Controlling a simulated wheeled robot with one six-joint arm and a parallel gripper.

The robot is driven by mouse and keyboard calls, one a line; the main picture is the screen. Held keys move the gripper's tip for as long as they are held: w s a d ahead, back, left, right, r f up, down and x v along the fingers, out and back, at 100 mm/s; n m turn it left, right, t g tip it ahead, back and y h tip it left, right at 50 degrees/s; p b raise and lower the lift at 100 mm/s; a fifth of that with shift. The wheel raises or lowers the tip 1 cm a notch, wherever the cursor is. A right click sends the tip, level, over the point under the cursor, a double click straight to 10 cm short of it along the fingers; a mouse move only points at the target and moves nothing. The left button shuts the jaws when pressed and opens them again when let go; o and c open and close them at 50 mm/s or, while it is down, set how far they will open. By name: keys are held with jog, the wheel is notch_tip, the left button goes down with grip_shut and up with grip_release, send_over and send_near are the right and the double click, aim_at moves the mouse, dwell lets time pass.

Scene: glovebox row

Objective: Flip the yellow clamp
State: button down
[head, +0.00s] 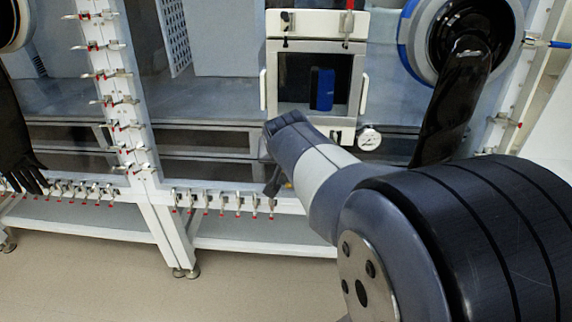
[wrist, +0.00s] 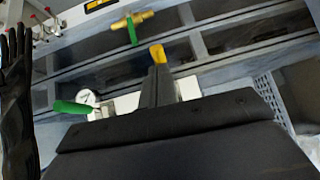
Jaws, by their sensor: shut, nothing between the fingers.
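A small yellow piece (wrist: 157,53), which looks like the yellow clamp's handle, shows in the wrist view just past my fingertips. My gripper (wrist: 158,70) is shut with nothing between the fingers, and its tips line up with the yellow piece. I cannot tell whether they touch. In the head view my gripper (head: 272,184) hangs below the small chamber door, close to the lower frame rail. My wrist and arm hide most of the area behind it, and the clamp is not clear there.
A brass valve with a green handle (wrist: 132,28) and a pressure gauge (wrist: 86,97) show near my gripper in the wrist view. Red-tipped clamps (head: 206,200) line the lower rail. A black glove (head: 455,95) hangs right of the door (head: 317,55). The floor (head: 100,275) is clear at left.

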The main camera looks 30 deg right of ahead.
jog(key=shift+f+t+h+b, duration=0.8)
jog(key=shift+f+t+b, duration=0.65)
jog(key=shift+b, duration=4.2)
jog(key=t+b, duration=0.1)
jog(key=b, duration=0.3)
jog(key=f+t+h+b, duration=0.1)
jog(key=b, duration=0.3)
jog(key=shift+w+d+f, duration=0.1)
jog(key=shift+w+d, duration=0.1)
jog(key=shift+w, duration=0.05)
jog(key=b, duration=0.3)
jog(key=shift+w+d+f, duration=0.2)
jog(key=shift+w+f, duration=0.05)
jog(key=shift+f, duration=0.1)
jog(key=shift+w+d+f+b, duration=0.2)
jog(key=shift+w+f+b, duration=0.15)
jog(key=shift+b, duration=0.55)
jog(key=shift+w+d, duration=0.1)
jog(key=shift+w, duration=0.05)
jog(key=shift+r, duration=0.1)
jog(key=shift+r+p, duration=0.4)
jog(key=shift+r, duration=0.3)
